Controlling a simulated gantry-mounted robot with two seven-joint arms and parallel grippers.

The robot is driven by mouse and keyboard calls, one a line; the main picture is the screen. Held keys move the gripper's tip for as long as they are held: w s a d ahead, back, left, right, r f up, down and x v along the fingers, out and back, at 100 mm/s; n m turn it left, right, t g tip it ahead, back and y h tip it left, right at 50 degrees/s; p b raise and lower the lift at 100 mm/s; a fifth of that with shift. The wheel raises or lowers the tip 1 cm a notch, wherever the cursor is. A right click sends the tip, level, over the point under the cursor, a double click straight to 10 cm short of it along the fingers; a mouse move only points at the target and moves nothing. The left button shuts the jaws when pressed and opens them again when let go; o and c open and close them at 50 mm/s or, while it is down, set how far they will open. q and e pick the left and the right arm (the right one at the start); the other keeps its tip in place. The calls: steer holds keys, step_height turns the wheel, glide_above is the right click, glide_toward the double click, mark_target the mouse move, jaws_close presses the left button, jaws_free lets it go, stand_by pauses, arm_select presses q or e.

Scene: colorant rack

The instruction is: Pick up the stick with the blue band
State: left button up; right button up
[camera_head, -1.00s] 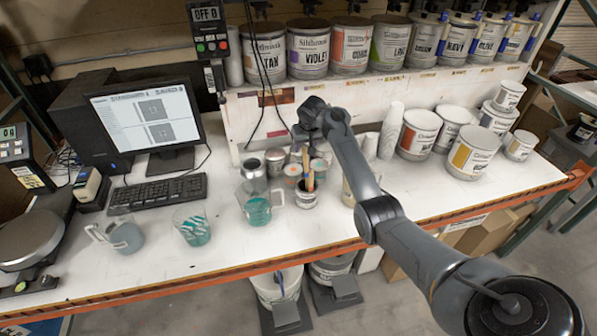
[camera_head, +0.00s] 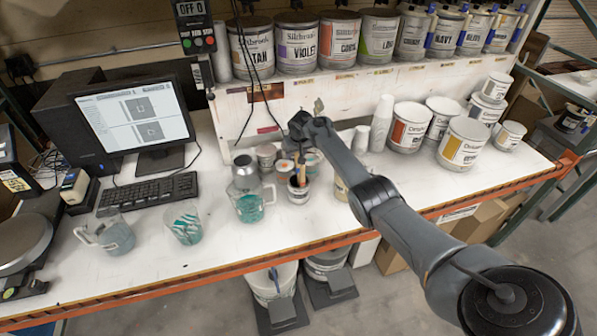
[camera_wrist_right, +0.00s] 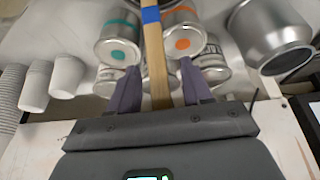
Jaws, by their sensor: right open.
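The wooden stick (camera_wrist_right: 156,60) with the blue band (camera_wrist_right: 150,15) runs between the two fingers of my right gripper (camera_wrist_right: 158,82) in the wrist view. The fingers stand apart, with gaps on both sides of the stick. In the head view, wooden sticks (camera_head: 303,173) stand up out of a small can (camera_head: 298,194) on the bench. My right gripper (camera_head: 300,147) is just above and around their upper ends there, its fingertips hard to make out. The blue band cannot be made out in the head view. My left gripper is not in view.
Small tins with teal (camera_wrist_right: 118,50) and orange (camera_wrist_right: 183,43) spots sit close by the stick. A silver metal container (camera_wrist_right: 268,35) stands to the right in the wrist view. Paper cups (camera_head: 382,122) and white paint cans (camera_head: 462,145) stand to the right in the head view.

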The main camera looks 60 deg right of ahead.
jaws_close()
steer(key=shift+r, duration=0.1)
stand_by(0.4)
